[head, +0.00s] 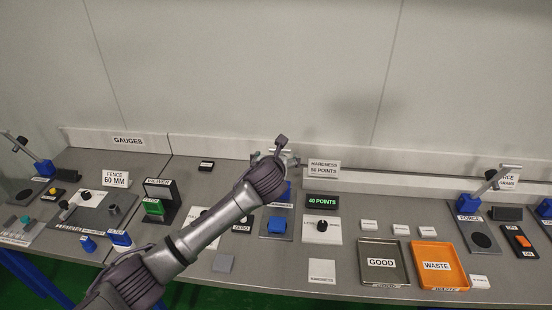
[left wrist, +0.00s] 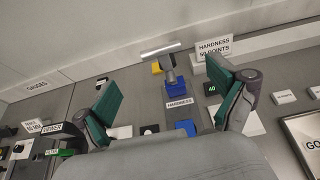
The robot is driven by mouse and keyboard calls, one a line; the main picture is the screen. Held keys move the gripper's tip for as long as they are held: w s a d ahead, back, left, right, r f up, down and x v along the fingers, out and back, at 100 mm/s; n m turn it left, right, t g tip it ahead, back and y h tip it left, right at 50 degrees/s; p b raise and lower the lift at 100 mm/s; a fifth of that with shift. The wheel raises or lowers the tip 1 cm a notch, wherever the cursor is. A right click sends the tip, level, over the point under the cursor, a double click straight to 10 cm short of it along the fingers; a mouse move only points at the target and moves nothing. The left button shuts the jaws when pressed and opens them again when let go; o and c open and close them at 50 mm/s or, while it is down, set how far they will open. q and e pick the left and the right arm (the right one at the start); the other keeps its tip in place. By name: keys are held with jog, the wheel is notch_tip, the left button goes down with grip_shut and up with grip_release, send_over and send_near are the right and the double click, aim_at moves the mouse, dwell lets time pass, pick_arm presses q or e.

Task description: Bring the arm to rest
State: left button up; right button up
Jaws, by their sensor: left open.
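My left arm (head: 205,232) reaches in from the lower left of the head view, over the bench. Its gripper (head: 280,150) is raised in front of the hardness gauge (head: 277,225) and hides part of it. In the left wrist view the two green-padded fingers of the gripper (left wrist: 165,90) are spread wide, with nothing between them. The hardness gauge, with its blue block and grey lever (left wrist: 160,49), shows beyond and between the fingers. My right gripper is not in view.
The orange WASTE tray (head: 465,272) and grey GOOD tray (head: 405,270) sit on the bench at the right. The force gauge (head: 478,225) stands further right. The viewer (head: 160,195) and fence (head: 88,210) are at the left. A wall rises behind.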

pick_arm(q)
jog(key=shift+s+r, duration=0.1)
jog(key=shift+s, duration=0.2)
